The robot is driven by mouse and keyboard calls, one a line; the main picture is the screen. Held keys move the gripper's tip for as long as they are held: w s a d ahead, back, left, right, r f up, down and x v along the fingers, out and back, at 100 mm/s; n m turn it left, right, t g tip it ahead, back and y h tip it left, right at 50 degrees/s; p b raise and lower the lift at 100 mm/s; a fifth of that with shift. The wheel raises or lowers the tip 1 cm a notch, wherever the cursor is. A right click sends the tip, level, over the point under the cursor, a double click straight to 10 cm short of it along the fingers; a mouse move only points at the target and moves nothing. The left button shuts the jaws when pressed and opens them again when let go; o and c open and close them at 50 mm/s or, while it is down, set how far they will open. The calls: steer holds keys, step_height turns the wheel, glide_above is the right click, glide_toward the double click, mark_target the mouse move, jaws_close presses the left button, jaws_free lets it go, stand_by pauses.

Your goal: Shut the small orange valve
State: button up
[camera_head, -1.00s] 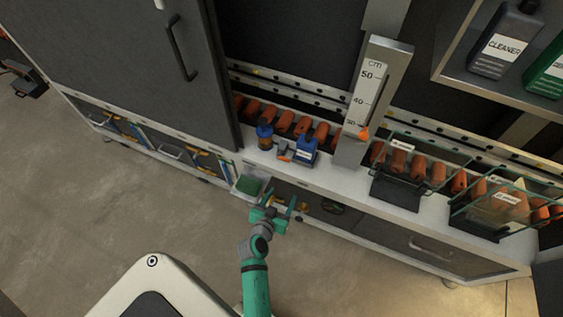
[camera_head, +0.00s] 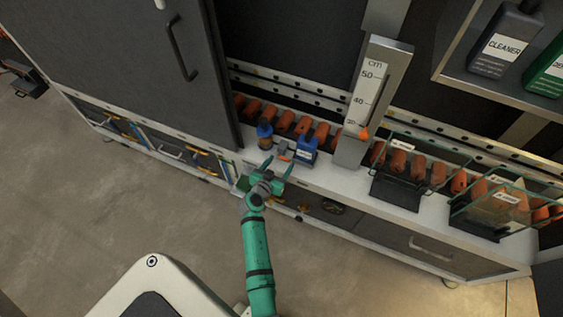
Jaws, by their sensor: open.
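A small grey and orange piece (camera_head: 283,151), which looks like the small orange valve, sits on the white counter between a bottle and a blue container. It is too small to tell how its handle is turned. My green gripper (camera_head: 278,164) is at the counter's front edge, just in front of this piece. Its two fingers are apart and point toward it, with nothing held between them. I cannot tell whether a fingertip touches anything.
A tall centimetre gauge (camera_head: 369,100) with an orange pointer stands farther right. Orange rollers line the back. The grey cabinet door (camera_head: 130,60) is at left.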

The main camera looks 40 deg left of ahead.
steer(key=shift+x, duration=1)
steer(key=c, duration=0.9)
steer(key=shift+d, duration=0.1)
